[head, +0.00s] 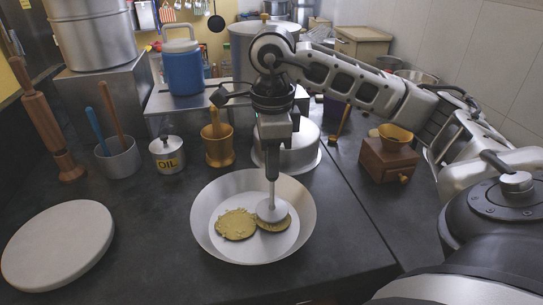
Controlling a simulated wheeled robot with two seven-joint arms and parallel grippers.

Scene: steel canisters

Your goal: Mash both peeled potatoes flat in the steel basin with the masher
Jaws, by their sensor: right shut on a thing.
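The steel basin (204,218) stands on the dark counter in the middle of the head view. Inside it lie two flat, yellowish potatoes. The left potato (236,224) is a spread, rough-edged disc. The right potato (275,226) is partly hidden under the masher's round head. My right gripper (273,150) points down above the basin and is shut on the masher (271,190), which is upright with its head on or just above the right potato; I cannot tell if they touch. My left gripper is not in view.
An oil pot (167,155), a brass mortar (217,146) and a grey utensil pot (118,160) stand behind the basin. A round white board (58,245) lies at left. A wooden grinder (387,158) stands at right. The counter in front of the basin is clear.

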